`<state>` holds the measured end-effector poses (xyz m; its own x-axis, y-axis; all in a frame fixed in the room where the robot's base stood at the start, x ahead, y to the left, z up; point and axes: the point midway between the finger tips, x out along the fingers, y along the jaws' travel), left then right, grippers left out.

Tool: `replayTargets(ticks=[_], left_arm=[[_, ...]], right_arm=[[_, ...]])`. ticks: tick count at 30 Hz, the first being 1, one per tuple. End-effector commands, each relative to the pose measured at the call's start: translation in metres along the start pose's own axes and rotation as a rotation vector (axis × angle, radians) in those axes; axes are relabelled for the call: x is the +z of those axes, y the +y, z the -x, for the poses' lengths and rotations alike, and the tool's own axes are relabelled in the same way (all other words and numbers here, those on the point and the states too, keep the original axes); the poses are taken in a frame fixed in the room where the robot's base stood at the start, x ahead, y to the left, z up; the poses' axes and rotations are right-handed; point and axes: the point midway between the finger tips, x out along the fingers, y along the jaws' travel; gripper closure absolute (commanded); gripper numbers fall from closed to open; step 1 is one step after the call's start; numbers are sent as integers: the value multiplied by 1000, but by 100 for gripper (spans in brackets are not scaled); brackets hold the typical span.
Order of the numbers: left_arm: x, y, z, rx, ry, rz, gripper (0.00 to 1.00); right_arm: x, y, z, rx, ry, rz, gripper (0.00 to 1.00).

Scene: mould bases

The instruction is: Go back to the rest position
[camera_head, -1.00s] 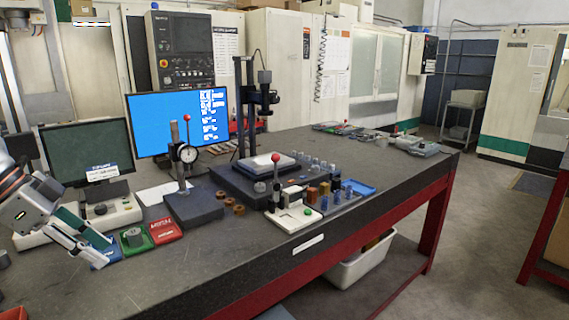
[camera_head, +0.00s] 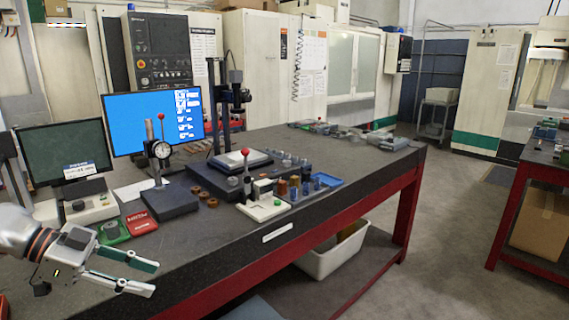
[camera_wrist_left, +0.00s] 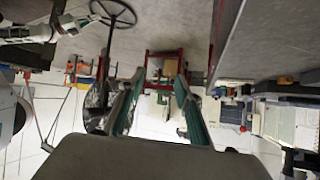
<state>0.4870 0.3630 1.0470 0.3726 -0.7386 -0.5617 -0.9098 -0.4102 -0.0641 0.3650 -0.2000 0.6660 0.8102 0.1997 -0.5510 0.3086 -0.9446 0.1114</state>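My left gripper (camera_head: 157,278) comes in from the left in the head view, over the front left edge of the dark bench (camera_head: 200,250). Its two fingers are spread apart with nothing between them. In the left wrist view the fingers of my left gripper (camera_wrist_left: 158,115) are also apart and empty, with the workshop floor and walls beyond. My right gripper does not show in the head view.
A red tray (camera_head: 141,222), a green tray (camera_head: 112,232) and a dial gauge stand (camera_head: 160,175) are on the bench near the arm. Several small cylinders and a blue tray (camera_head: 328,180) lie farther right. A white bin (camera_head: 332,255) sits below. Grey floor (camera_head: 440,240) is open at right.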

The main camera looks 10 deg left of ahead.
Motion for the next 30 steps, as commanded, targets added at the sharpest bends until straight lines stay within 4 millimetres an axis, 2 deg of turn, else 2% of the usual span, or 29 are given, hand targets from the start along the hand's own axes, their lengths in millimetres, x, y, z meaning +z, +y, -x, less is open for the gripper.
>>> replayTargets(ticks=[1, 6, 11, 14, 19, 23, 26, 30], left_arm=[[1, 6, -22, 7, 75, -12, 66], [0, 12, -79, -67, 302, -58, 66], [13, 17, -122, -208, 447, -48, 66], [29, 20, -144, -318, 492, -17, 66], [72, 32, -179, -507, 479, 67, 66], [116, 53, -206, -629, 399, 152, 66], [154, 79, -227, -697, 303, 224, 66], [203, 126, -254, -740, 145, 321, 66]], right_arm=[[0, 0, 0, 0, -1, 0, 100], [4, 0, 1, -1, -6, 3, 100], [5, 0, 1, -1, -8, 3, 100], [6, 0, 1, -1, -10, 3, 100], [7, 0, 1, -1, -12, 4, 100], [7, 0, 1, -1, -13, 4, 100], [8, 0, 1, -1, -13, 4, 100], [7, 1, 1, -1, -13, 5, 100]])
